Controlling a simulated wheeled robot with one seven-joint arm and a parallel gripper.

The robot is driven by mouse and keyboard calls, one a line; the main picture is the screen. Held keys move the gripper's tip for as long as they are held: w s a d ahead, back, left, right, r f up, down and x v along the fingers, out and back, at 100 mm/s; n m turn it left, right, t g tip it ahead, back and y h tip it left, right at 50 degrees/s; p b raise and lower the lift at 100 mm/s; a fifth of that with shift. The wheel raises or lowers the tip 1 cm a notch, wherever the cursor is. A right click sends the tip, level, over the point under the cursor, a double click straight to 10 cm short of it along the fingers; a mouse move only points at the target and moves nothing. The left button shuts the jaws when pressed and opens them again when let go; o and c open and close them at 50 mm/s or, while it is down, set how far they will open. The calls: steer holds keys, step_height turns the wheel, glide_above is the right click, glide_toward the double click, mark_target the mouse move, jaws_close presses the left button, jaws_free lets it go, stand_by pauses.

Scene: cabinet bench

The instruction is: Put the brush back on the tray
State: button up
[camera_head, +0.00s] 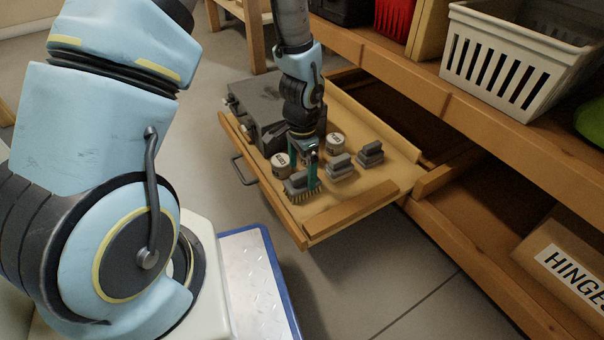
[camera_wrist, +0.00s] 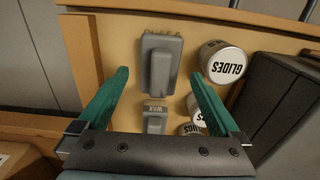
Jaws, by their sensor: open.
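The brush (camera_head: 300,185), a grey block with tan bristles, lies near the front edge of the open wooden drawer. It also shows in the wrist view (camera_wrist: 160,72), between the teal fingers and beyond the gripper's body. My gripper (camera_head: 303,180) is open above the brush, one finger to each side; in the wrist view (camera_wrist: 158,75) gaps show between brush and fingers. A metal plate with a blue rim (camera_head: 283,280) lies at the lower middle beside my base; I cannot tell whether it is the tray.
In the drawer (camera_head: 395,188) stand tins (camera_head: 281,165) (camera_head: 335,141), two grey blocks (camera_head: 341,167) (camera_head: 371,154) and a dark case (camera_head: 262,110). A white basket (camera_head: 510,60) stands on the bench above right. A HINGES box (camera_head: 570,262) sits on the lower shelf.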

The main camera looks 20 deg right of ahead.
mark_target(302, 173)
step_height(302, 173, up, 7)
steer(key=p, duration=0.3)
steer(key=w+a+r+n+t, duration=0.1)
steer(key=w+a+r+n, duration=0.1)
steer(key=a+r+n, duration=0.4)
steer(key=w+a+r+n, duration=0.1)
steer(key=w+a+r, duration=0.2)
steer(key=a+r, duration=0.35)
steer(key=s+a+r+n, duration=0.2)
steer(key=a+n, duration=0.1)
steer(key=a, duration=0.3)
steer(key=s+a+r+n, duration=0.1)
steer(key=a+r+n, duration=0.2)
steer(key=a, duration=0.3)
steer(key=shift+s+a+r+n+t, duration=0.15)
steer(key=shift+s+a+n+t, duration=0.2)
steer(key=shift+n, duration=0.45)
step_height(302, 173, up, 45)
steer(key=p, duration=4.5)
